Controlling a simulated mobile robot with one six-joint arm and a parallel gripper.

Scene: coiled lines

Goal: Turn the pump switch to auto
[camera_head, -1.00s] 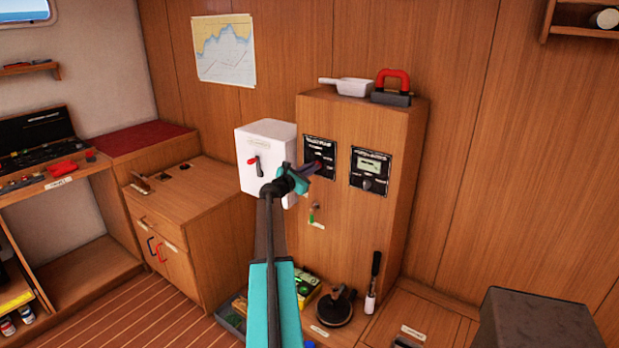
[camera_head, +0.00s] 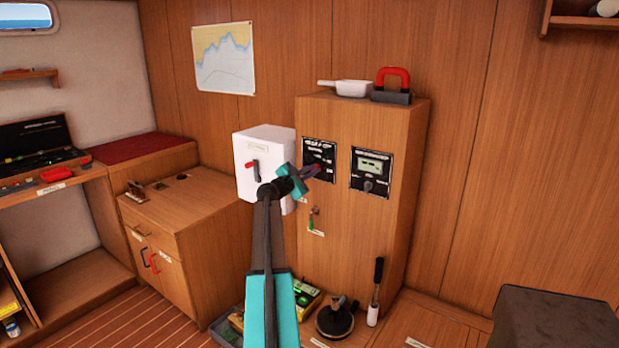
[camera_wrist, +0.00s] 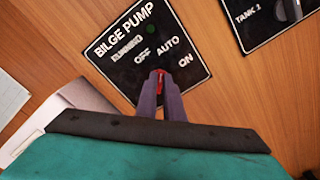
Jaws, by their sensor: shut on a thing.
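The bilge pump panel (camera_head: 319,153) is a black plate on the upper left of the wooden cabinet front. In the wrist view the bilge pump panel (camera_wrist: 122,50) reads RUNNING, OFF, AUTO and ON, with a dark green lamp. My gripper (camera_wrist: 160,84) is at the lower edge of the lettering, its two fingers shut on the red pump switch (camera_wrist: 160,75). The fingers hide most of the switch, so I cannot tell exactly which word it points to.
A tank panel (camera_head: 371,172) with a knob and small screen is just right. A white box (camera_head: 279,151) with a red-handled switch is close on the left. A key-like item (camera_head: 312,218) sits below.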

